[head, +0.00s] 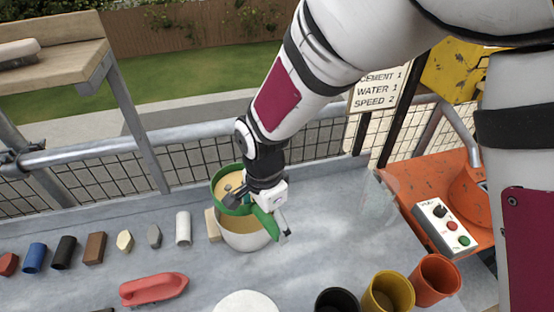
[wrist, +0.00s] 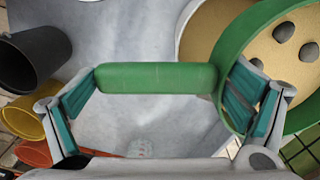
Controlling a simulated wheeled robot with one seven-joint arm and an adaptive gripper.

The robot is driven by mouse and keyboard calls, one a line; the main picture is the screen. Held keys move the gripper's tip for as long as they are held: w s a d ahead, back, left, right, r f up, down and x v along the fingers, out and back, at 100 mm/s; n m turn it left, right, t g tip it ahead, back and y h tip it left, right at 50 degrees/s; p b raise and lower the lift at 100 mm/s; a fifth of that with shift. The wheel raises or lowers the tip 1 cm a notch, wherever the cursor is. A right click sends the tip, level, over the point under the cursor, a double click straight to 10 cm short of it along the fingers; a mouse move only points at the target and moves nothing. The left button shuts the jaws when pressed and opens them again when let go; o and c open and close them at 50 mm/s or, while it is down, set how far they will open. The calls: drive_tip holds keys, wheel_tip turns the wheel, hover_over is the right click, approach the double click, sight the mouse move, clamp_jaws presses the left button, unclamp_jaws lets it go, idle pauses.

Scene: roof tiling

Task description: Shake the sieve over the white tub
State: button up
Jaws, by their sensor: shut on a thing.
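The green sieve (head: 217,179) is held above the white tub (head: 245,241), its ring over the tub's far left side in the head view. My gripper (head: 262,212) is shut on the sieve's green handle, which lies lengthwise between the fingers in the wrist view (wrist: 155,78). Grey stones (wrist: 283,32) lie in the sieve, with sand colour around them. I cannot tell whether that sand is in the sieve or seen through its mesh. The tub has sand-coloured contents, and part of its rim shows in the wrist view. My gripper hides part of the sieve and tub.
Several small pieces, including a white cylinder (head: 183,228), line the left of the grey surface. A red float-like tool (head: 153,289) lies front left. Black (head: 337,301), yellow (head: 388,293) and orange (head: 436,279) cups stand front right. A control box (head: 446,228) is at right.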

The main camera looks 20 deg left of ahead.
sight(276, 230)
drive_tip(key=s+d, duration=0.1)
drive_tip(key=d, duration=0.2)
drive_tip(key=shift+s+d, duration=0.1)
drive_tip(key=shift+s, duration=0.3)
drive_tip(key=w+a, duration=0.2)
drive_tip(key=a, duration=0.1)
drive_tip(key=shift+a, duration=0.3)
drive_tip(key=s+d, duration=0.2)
drive_tip(key=d, duration=0.1)
drive_tip(key=shift+d, duration=0.25)
drive_tip(key=w+a, duration=0.2)
drive_tip(key=a, duration=0.1)
drive_tip(key=shift+a, duration=0.25)
drive_tip(key=s+d, duration=0.2)
drive_tip(key=d, duration=0.1)
drive_tip(key=shift+d, duration=0.25)
drive_tip(key=w+a, duration=0.2)
drive_tip(key=a, duration=0.1)
drive_tip(key=shift+a, duration=0.2)
drive_tip(key=shift+r, duration=0.15)
